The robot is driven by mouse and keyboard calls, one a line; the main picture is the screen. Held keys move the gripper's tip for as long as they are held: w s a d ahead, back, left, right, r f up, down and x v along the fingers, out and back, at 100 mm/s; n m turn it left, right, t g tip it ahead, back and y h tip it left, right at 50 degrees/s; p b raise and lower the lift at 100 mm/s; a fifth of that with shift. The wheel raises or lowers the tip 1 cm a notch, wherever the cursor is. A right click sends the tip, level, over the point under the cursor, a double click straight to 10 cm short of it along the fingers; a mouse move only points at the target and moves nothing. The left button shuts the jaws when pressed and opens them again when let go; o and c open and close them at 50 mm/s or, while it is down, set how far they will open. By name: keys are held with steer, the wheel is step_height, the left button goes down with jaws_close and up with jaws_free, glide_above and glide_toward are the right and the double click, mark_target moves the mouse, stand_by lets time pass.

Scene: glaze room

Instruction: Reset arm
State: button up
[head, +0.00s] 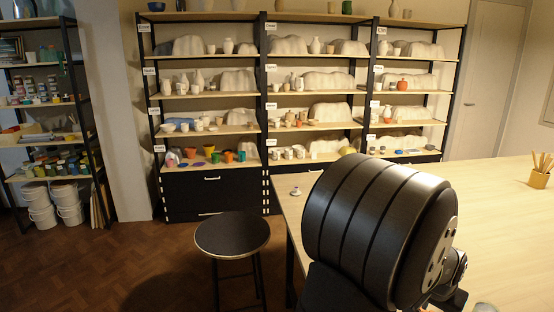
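A large black banded part of my own arm (365,225) fills the lower right middle of the head view, in front of the table. A grey metal part of it shows at its right side. My gripper's fingers do not show in this view. The arm hides part of the table behind it.
A pale wooden table (500,215) spans the right, with a small pale object (295,191) near its left corner and a cup of brushes (540,172) at far right. A black stool (232,234) stands left of the table. Pottery shelves (215,95) line the back wall.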

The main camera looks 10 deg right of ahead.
steer(key=x, duration=0.3)
steer(key=shift+a, duration=0.1)
steer(key=shift+r, duration=1.5)
steer(key=shift+f, duration=0.1)
